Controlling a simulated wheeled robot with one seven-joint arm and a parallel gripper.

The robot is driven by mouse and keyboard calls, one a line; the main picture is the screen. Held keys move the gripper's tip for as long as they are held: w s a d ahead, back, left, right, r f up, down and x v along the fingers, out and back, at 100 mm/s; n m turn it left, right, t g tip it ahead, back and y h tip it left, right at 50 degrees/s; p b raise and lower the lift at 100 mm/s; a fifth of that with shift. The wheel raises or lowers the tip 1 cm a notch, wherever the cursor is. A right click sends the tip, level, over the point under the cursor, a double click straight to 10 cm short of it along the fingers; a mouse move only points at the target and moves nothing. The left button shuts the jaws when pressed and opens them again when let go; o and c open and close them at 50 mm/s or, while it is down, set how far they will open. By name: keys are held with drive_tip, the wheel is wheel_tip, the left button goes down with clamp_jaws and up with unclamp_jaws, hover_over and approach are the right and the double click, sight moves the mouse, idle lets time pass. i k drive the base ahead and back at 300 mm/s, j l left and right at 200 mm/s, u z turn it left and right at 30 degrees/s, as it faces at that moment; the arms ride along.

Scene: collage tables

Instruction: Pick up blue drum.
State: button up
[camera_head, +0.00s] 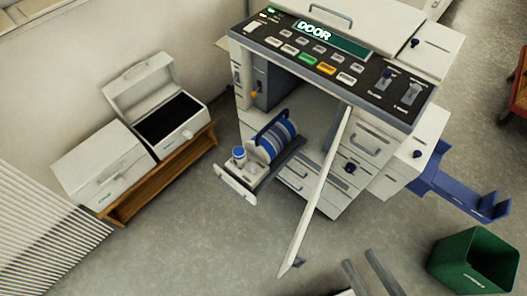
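The blue drum (277,141) is a ribbed cylinder with blue and pale bands. It lies on a pulled-out tray (236,190) at the front of a white duplicator machine (325,190). A dark blue curved part shows along the drum's upper left side. A small white and blue cylinder (239,156) stands on the tray just left of the drum.
The machine's white door (318,190) stands open, edge-on, right of the drum. A wooden stand (160,177) with white cases is at left. A green bin (474,262) is at lower right. Floor left of the tray is clear.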

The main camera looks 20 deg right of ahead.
sight(269, 147)
drive_tip(key=i+j+u, duration=0.25)
drive_tip(key=i+j, duration=0.95)
drive_tip(key=j, duration=0.1)
